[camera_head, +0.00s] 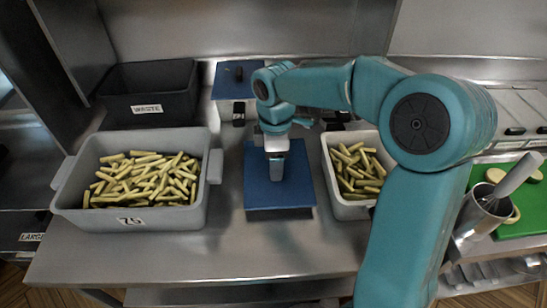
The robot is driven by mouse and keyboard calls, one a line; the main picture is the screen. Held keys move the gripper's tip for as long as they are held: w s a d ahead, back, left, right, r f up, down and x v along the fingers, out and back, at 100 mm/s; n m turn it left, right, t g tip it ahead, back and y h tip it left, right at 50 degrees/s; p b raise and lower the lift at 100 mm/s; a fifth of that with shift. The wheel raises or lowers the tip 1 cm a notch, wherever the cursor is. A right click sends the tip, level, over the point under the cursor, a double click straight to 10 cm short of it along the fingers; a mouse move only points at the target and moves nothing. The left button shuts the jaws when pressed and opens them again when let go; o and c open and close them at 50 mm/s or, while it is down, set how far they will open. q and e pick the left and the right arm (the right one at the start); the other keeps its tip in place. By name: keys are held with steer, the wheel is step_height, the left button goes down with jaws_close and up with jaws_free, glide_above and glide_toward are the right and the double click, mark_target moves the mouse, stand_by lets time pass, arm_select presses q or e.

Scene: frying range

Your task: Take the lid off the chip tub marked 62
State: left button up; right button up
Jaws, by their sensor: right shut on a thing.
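A flat blue lid (258,195) is between two open tubs, in the middle of the counter. My right gripper (277,170) points down at its middle and is shut on it, at a grey grip. I cannot tell whether the lid touches the counter. A grey tub (135,221) marked 75 stands open at the left, full of chips (150,178). Another open grey tub (348,209) with chips stands right of the lid, partly behind my right arm. No number shows on it. No tub marked 62 is readable. My left gripper is not in view.
A black bin (150,92) marked WASTE stands at the back left. A second blue lid (232,88) with a dark knob is at the back middle. At the right are a metal pot (480,213) with utensils and a green board (515,220). The front counter is clear.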

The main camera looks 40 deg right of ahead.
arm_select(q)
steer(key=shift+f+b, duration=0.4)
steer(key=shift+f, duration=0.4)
arm_select(e)
steer(key=shift+f, duration=0.85)
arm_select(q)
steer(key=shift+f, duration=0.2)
arm_select(e)
steer(key=shift+f, duration=0.35)
steer(key=o, duration=1.3)
steer(key=shift+w, duration=0.1)
steer(key=shift+c, duration=0.2)
arm_select(q)
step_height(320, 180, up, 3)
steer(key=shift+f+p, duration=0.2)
steer(key=shift+p, duration=0.9)
arm_select(e)
step_height(320, 180, up, 16)
steer(key=shift+r, duration=0.15)
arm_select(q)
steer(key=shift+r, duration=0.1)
arm_select(e)
steer(key=shift+r, duration=0.1)
